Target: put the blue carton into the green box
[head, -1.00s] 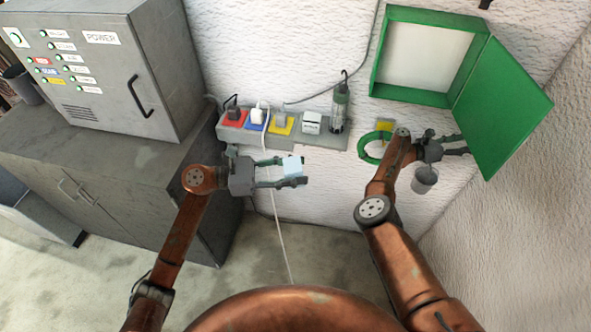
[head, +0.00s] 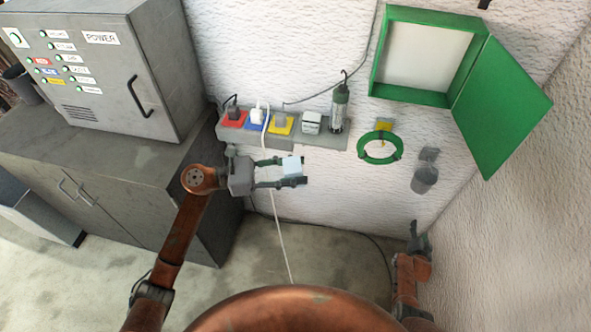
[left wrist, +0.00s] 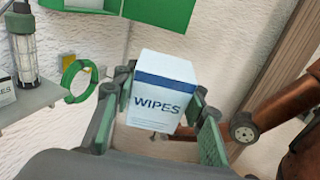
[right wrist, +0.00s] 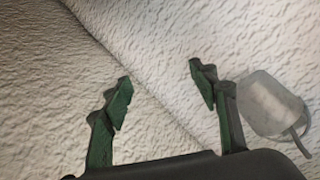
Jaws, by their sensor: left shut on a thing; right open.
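The blue carton (head: 291,167) is a small box, pale blue in the head view. In the left wrist view the carton (left wrist: 160,92) is white with a blue band and the word WIPES. My left gripper (head: 283,172) is shut on it and holds it in the air in front of the wall shelf. The green box (head: 409,97) is on the wall at the upper right, its door swung open to the right; its pale interior looks empty. My right gripper (head: 418,240) is low at the right, below the box; the right wrist view shows its fingers (right wrist: 160,85) apart and empty.
A grey wall shelf (head: 225,136) bears plugs on coloured plates, a small grey-white block (head: 311,122) and a lamp (head: 340,106). A green ring (head: 363,151) and a grey cup (head: 424,180) are on the wall below the box. A metal cabinet (head: 160,60) stands left.

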